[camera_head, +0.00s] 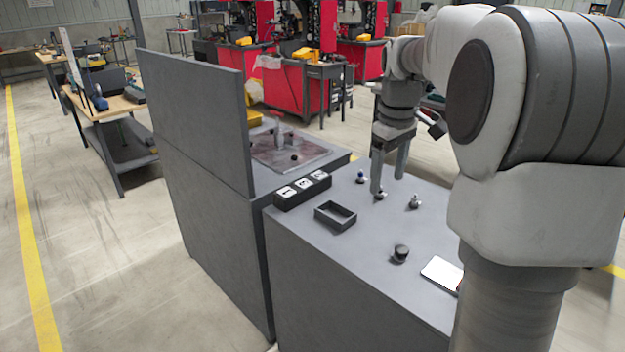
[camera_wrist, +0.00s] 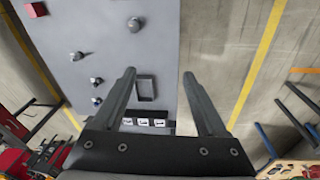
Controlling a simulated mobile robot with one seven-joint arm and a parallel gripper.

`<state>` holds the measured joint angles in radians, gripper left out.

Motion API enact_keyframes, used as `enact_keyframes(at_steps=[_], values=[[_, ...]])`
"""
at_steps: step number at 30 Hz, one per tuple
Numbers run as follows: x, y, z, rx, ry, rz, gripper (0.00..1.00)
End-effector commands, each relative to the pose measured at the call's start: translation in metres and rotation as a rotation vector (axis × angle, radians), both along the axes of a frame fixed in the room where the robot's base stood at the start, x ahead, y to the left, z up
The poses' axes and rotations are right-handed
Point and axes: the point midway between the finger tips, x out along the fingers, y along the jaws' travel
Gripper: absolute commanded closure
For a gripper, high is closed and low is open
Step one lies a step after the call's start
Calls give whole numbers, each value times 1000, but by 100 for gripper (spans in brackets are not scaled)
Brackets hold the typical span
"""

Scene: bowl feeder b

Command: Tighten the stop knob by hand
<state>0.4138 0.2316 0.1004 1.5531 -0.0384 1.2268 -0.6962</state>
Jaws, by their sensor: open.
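I cannot tell which is the stop knob.
An empty dark tray (camera_head: 336,215) and a black block with white labels (camera_head: 302,190) sit at the bench's left. A white pad (camera_head: 442,273) lies near the front. A tall grey panel (camera_head: 200,115) stands beside a brownish plate (camera_head: 290,152). The front-left bench top is clear.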

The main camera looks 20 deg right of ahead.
Motion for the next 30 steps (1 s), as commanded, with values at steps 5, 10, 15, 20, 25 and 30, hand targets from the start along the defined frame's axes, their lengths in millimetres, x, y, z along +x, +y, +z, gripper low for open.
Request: enact_keyframes(at_steps=[5,10,15,20,25,30], values=[[26,-53,-40,21,75,66,25],[35,-83,-63,39,113,109,25],[38,-93,-74,47,125,126,25],[37,-93,-95,48,128,127,25],[37,-93,-131,49,128,126,25],[37,-93,-168,48,128,127,25]])
